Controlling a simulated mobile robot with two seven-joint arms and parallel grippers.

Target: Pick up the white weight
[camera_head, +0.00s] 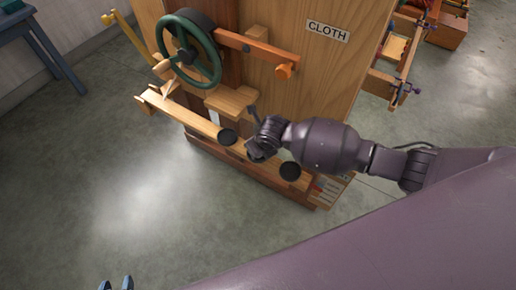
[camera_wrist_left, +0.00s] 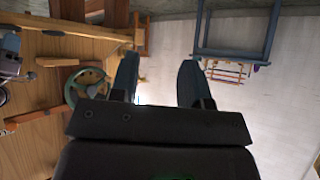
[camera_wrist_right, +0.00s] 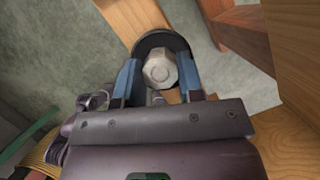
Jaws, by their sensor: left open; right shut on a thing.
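The white weight (camera_wrist_right: 160,70), a pale faceted block, sits between the fingers of my right gripper (camera_wrist_right: 160,82) in the right wrist view. The gripper is shut on it. A black round disc (camera_wrist_right: 150,42) shows just behind the weight. In the head view my right gripper (camera_head: 258,152) is at the wooden beam low on the machine's front, and the weight is hidden there. My left gripper (camera_head: 116,284) shows only its fingertips at the bottom left of the head view. It is open and empty in the left wrist view (camera_wrist_left: 157,80).
The wooden machine with a CLOTH label (camera_head: 328,30) carries a green wheel (camera_head: 210,49) and a long wooden beam (camera_head: 185,114). A blue table (camera_head: 35,25) stands at the far left. The floor at left is clear.

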